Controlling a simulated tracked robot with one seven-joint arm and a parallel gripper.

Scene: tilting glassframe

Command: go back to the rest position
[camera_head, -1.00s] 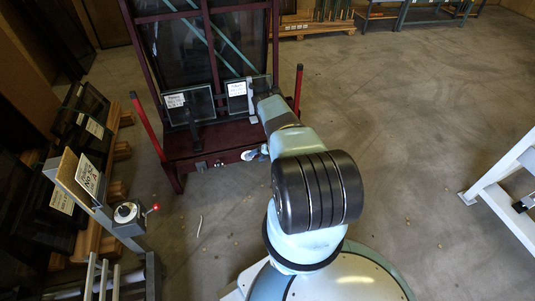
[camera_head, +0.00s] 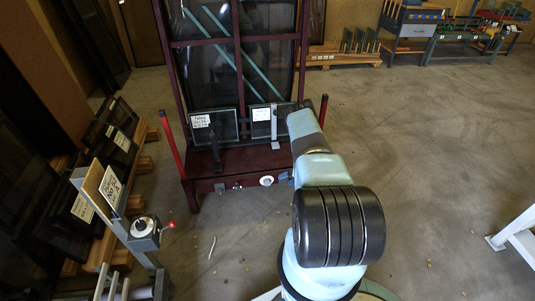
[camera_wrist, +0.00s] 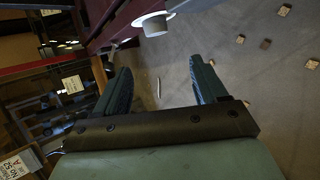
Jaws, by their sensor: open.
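My gripper (camera_wrist: 158,92) shows in the wrist view with its two dark fingers apart and nothing between them. Bare concrete floor lies beyond the gap. In the head view my arm reaches toward the dark red glass frame rack (camera_head: 245,158), and my own arm hides the gripper there. A small white round piece (camera_head: 266,181) is on the front of the rack's base. A white cup-like piece (camera_wrist: 155,23) on a dark red beam shows ahead of the fingers in the wrist view, apart from them.
A post with a dial and red-knobbed lever (camera_head: 145,228) stands at left, by a wooden rack of dark panes (camera_head: 95,190). Two small labelled panes (camera_head: 212,128) lean on the red rack. A white frame (camera_head: 515,235) is at right. The floor between is mostly clear.

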